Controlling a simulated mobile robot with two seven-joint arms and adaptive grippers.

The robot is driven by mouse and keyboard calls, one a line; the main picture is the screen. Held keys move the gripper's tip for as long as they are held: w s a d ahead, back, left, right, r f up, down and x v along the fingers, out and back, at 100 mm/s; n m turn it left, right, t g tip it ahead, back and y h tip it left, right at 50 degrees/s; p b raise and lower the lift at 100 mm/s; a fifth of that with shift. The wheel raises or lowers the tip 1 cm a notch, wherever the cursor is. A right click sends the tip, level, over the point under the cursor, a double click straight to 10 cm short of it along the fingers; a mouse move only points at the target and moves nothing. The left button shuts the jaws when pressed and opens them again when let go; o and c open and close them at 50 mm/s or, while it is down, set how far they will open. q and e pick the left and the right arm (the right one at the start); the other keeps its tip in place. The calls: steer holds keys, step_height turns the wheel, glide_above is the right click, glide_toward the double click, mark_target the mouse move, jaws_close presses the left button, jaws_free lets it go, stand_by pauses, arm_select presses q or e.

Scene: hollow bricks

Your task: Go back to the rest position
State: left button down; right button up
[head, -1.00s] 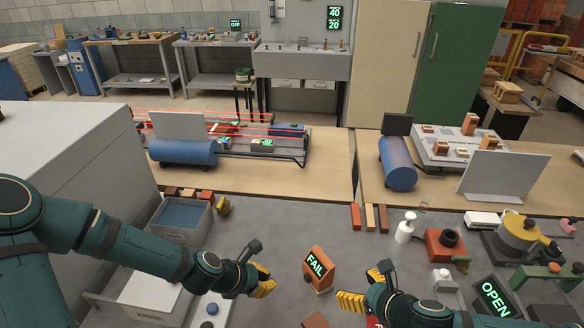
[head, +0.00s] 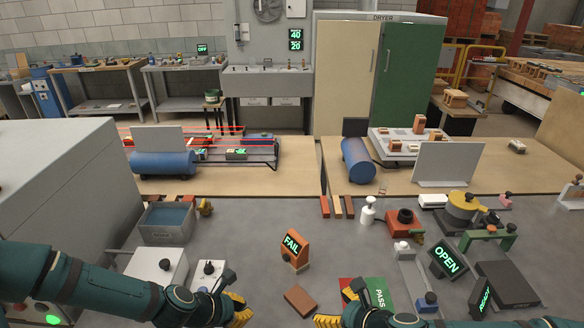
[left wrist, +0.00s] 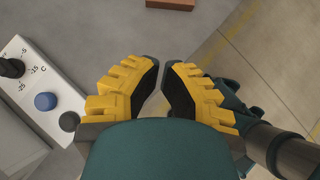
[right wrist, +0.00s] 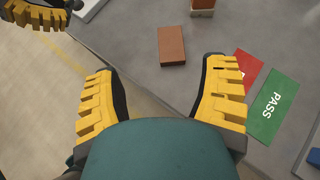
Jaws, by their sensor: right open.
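My left gripper (head: 238,308) is low in the head view, beside the white control panel. In the left wrist view its yellow fingers (left wrist: 163,65) stand a little apart with nothing between them. My right gripper (head: 335,306) is at the bottom centre of the head view, by the red and green PASS mat (head: 377,291). In the right wrist view its fingers (right wrist: 158,68) are wide apart and empty. A red-brown brick (head: 300,300) lies flat on the grey bench between the two grippers, touching neither. It also shows in the right wrist view (right wrist: 171,45).
A water tub (head: 166,222) and a white box (head: 157,266) are at left. An OPEN sign (head: 447,258) and a dark plate (head: 508,285) are at right. Bare bench lies around the FAIL stand.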

steer(key=s+a+f+n+g+b, duration=0.2)
steer(key=s+a+f+n+g, duration=0.15)
steer(key=f+n, duration=0.35)
steer(key=s+a+f+n+g+b, duration=0.2)
steer(key=s+f+n+b, duration=0.15)
steer(key=f+n, duration=0.4)
arm_select(q)
steer(key=s+d+f+m+g+y+b, duration=0.1)
steer(key=s+f+m, duration=0.3)
steer(key=f+m, duration=0.5)
steer(key=s+d+f+m+g+y+b, duration=0.1)
steer(key=s+f+m+g+y+b, duration=0.1)
steer(key=s+f+m, duration=0.3)
step_height(320, 180, down, 4)
steer(key=m, duration=0.9)
arm_select(e)
steer(key=d+f+n+g+h, duration=0.1)
steer(key=d+f+n+h, duration=0.2)
steer(key=d+f+n, duration=0.3)
steer(key=n, duration=0.5)
steer(key=shift+s+f+h, duration=0.3)
steer(key=shift+s+f, duration=0.1)
